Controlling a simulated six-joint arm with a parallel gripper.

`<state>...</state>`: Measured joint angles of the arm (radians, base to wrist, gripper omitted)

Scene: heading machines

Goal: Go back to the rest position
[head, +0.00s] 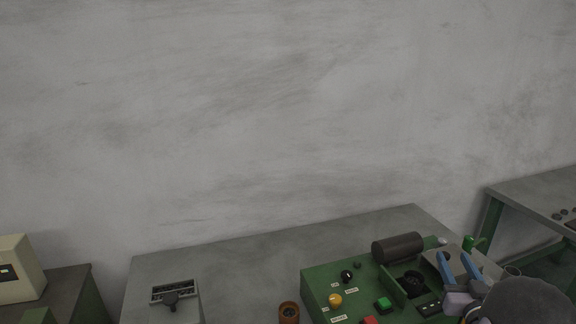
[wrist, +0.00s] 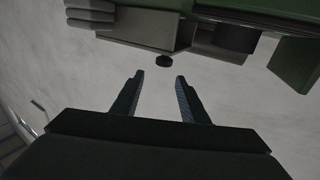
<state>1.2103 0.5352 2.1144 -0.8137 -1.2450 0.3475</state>
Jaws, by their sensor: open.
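My gripper (head: 459,266) is at the lower right of the head view, with its two blue fingers apart, over the right side of the green machine (head: 318,292). In the wrist view the fingers of my gripper (wrist: 159,77) are spread with nothing between them. A small dark round knob (wrist: 164,61) shows just beyond the fingertips, apart from them, beside a grey block (wrist: 130,30). Part of the machine behind my gripper and wrist is hidden.
The machine carries a dark cylinder (head: 398,248), a yellow button (head: 335,300), a green button (head: 383,304) and a red button (head: 369,320). A brown cup (head: 289,312) and a slotted panel (head: 174,293) are to the left. The grey bench (head: 235,270) has free room between.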

